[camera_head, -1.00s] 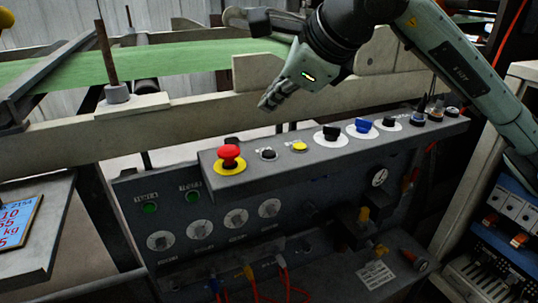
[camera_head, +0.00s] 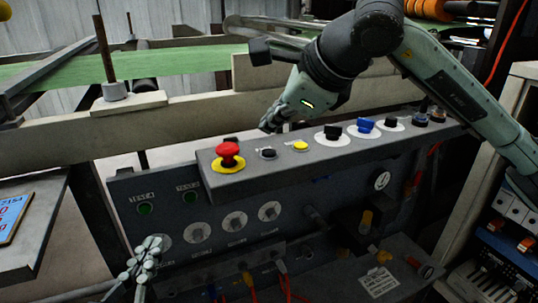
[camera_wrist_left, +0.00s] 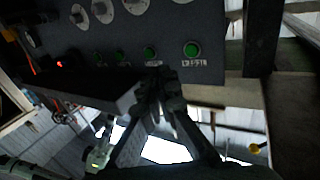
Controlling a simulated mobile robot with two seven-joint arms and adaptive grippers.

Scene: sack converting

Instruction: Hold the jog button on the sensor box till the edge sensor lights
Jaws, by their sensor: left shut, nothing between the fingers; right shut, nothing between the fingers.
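The sensor box (camera_head: 240,183) is a grey console with a sloped top and a front panel. A small black button (camera_head: 268,153) and a yellow button (camera_head: 299,146) sit on its top; their labels are unreadable, so I cannot tell which is the jog button. My right gripper (camera_head: 270,126) is shut and empty, fingertips down, just above and behind the black button, apart from it. My left gripper (camera_head: 150,247) is shut and empty before the lower left front panel; its fingers also show in the left wrist view (camera_wrist_left: 160,82). I cannot pick out the edge sensor.
A red mushroom button (camera_head: 228,153) stands left of the black button. Black and blue knobs (camera_head: 364,125) stand to the right. Green buttons (camera_head: 145,209) and dials are on the front. Cables (camera_head: 285,285) hang below. A pale beam (camera_head: 100,143) runs behind.

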